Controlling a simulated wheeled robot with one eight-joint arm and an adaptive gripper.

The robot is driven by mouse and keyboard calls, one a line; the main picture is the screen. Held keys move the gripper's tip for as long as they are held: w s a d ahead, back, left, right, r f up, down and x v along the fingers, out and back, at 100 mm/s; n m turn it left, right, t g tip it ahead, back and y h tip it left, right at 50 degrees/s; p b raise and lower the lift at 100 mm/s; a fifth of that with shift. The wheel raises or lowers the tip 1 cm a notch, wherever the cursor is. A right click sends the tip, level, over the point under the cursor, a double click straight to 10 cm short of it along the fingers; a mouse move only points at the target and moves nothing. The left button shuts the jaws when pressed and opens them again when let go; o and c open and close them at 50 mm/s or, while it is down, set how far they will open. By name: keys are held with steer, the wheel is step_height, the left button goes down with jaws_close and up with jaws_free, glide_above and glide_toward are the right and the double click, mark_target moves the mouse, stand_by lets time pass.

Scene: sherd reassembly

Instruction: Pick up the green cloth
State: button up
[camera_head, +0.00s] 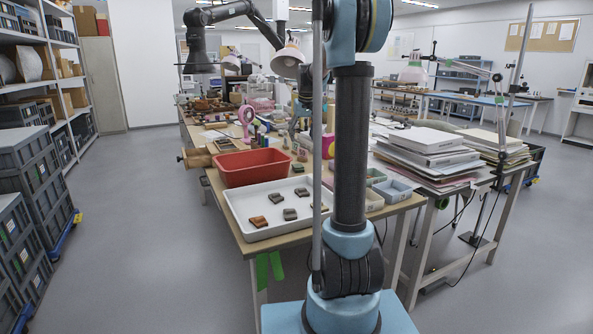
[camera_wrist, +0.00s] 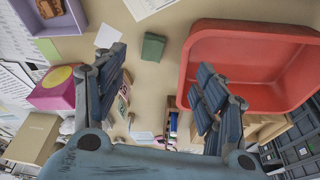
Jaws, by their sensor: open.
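A small dark green folded cloth (camera_wrist: 153,46) lies flat on the beige tabletop in the wrist view, just left of the red bin (camera_wrist: 232,40). My gripper (camera_wrist: 160,76) is open and empty above the table, its two dark fingers spread wide. The cloth shows between and slightly beyond the fingertips, apart from both.
The red bin (camera_head: 252,167) stands behind a white tray (camera_head: 240,213) with several sherds. A pink box (camera_wrist: 52,88) and a lavender tray (camera_wrist: 50,18) lie left in the wrist view. Stacked papers (camera_head: 430,150) stand right; dark crates (camera_head: 30,170) line the left.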

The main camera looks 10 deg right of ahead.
steer(key=w, duration=0.4)
glide_toward(298, 165)
steer(key=x, duration=0.8)
steer(key=shift+s+f, duration=0.1)
steer(key=shift+f, duration=0.25)
steer(key=shift+c, duration=0.2)
steer(key=c, duration=1)
